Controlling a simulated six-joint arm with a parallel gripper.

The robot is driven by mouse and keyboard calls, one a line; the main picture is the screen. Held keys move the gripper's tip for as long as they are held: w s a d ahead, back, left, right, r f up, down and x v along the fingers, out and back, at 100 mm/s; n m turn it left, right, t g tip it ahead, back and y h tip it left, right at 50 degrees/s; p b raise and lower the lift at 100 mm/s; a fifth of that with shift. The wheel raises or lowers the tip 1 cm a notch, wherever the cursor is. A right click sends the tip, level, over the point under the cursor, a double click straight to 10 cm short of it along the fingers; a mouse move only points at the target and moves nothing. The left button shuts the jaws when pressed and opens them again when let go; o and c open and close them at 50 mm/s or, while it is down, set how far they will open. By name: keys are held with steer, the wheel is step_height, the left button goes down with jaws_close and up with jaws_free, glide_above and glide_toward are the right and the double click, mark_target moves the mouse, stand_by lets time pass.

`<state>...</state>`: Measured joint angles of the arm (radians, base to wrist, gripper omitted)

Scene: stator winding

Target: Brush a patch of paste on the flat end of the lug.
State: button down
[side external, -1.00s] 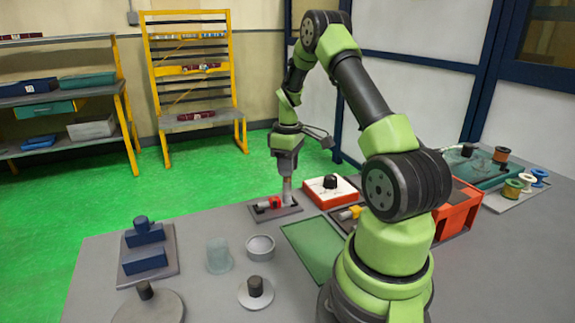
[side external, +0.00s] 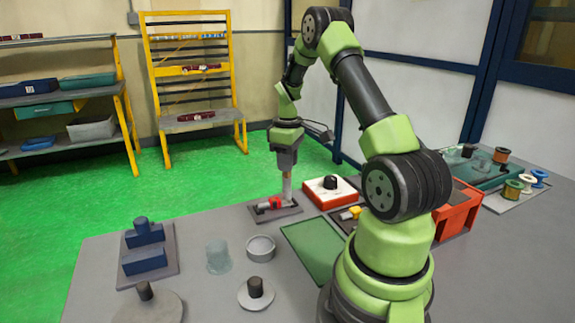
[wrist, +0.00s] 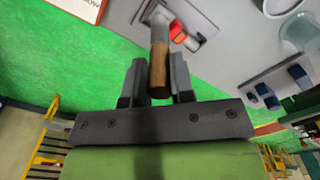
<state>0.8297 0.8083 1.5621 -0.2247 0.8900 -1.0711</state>
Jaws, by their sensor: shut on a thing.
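My gripper (wrist: 158,82) is shut on a brush with a brown wooden handle (wrist: 159,68), seen between its two fingers in the wrist view. The brush points down, and its pale lower part (side external: 287,187) shows below the jaws in the side view. Its lower end is over or on a small dark plate (side external: 287,211), just right of a red clamp-like part (side external: 270,203). The red part also shows in the wrist view (wrist: 178,32). I cannot make out the lug's flat end or any paste, and I cannot tell whether the bristles touch.
A red-and-white box with a black knob (side external: 331,190) stands right of the plate. A green mat (side external: 312,248), a grey dish (side external: 260,248) and a clear cup (side external: 218,257) lie nearer. Blue blocks (side external: 145,258) stand at left. An orange bin (side external: 458,213) is at right.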

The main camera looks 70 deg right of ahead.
steer(key=shift+r, duration=2.9)
steer(key=w+a, duration=0.2)
steer(key=a, duration=2.4)
steer(key=shift+w+a+r, duration=0.3)
steer(key=shift+w+a, duration=0.05)
steer(key=s+d+f+h, duration=0.1)
steer(key=s+d, duration=0.1)
steer(key=d, duration=1.1)
steer(key=s+d+f+h, duration=0.1)
steer(key=d, duration=1.1)
steer(key=shift+s+d+f, duration=0.1)
steer(key=shift+s+f, duration=0.05)
steer(key=shift+f, duration=2.05)
